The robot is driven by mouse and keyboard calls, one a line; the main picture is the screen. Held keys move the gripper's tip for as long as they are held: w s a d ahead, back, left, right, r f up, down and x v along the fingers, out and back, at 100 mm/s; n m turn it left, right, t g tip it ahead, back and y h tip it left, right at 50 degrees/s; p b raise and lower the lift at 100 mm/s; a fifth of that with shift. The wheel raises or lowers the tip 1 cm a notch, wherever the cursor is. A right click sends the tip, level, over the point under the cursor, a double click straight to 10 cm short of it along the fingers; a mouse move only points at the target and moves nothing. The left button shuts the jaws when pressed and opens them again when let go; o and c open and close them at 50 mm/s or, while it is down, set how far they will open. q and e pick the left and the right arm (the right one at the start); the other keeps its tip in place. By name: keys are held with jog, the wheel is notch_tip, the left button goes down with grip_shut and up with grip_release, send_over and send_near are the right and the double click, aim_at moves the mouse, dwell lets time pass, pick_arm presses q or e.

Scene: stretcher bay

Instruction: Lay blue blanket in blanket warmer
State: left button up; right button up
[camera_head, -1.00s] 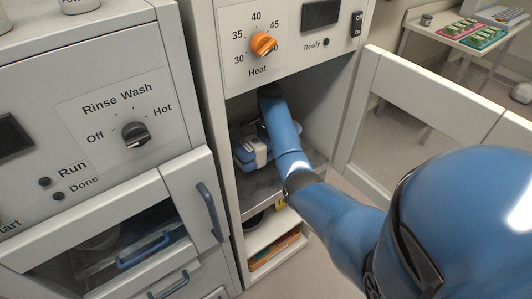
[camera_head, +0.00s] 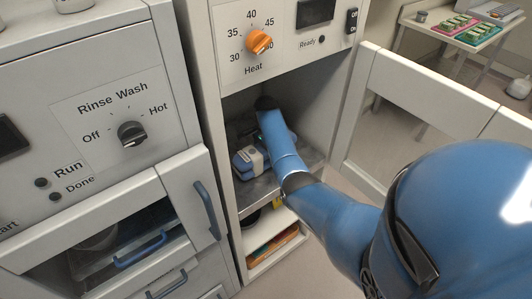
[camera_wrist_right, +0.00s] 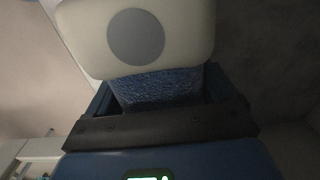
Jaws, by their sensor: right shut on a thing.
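The blue blanket (camera_head: 243,170), a small folded bundle with a pale band, is inside the open blanket warmer (camera_head: 228,195), low over its grey floor. I cannot tell whether it rests on that floor. My right gripper (camera_head: 258,145) reaches into the warmer and is shut on the blanket; its jaws are mostly hidden by my wrist. In the right wrist view, the blue woven cloth (camera_wrist_right: 155,88) sits between the fingers, with a pale piece bearing a grey disc (camera_wrist_right: 135,37) beyond it. My left gripper is not in view.
The warmer's door (camera_head: 431,95) stands open on the right. Its orange heat knob (camera_head: 259,42) is above the opening. A lower shelf (camera_head: 268,237) holds orange items. A washer (camera_head: 100,150) stands at left. A side table (camera_head: 465,30) with trays is at far right.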

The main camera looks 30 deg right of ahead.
jog(key=o, duration=1.3)
jog(key=shift+s, duration=0.1)
jog(key=shift+r, duration=0.15)
notch_tip(320, 180, up, 12)
jog(key=shift+f+p, duration=0.1)
jog(key=shift+p, duration=0.3)
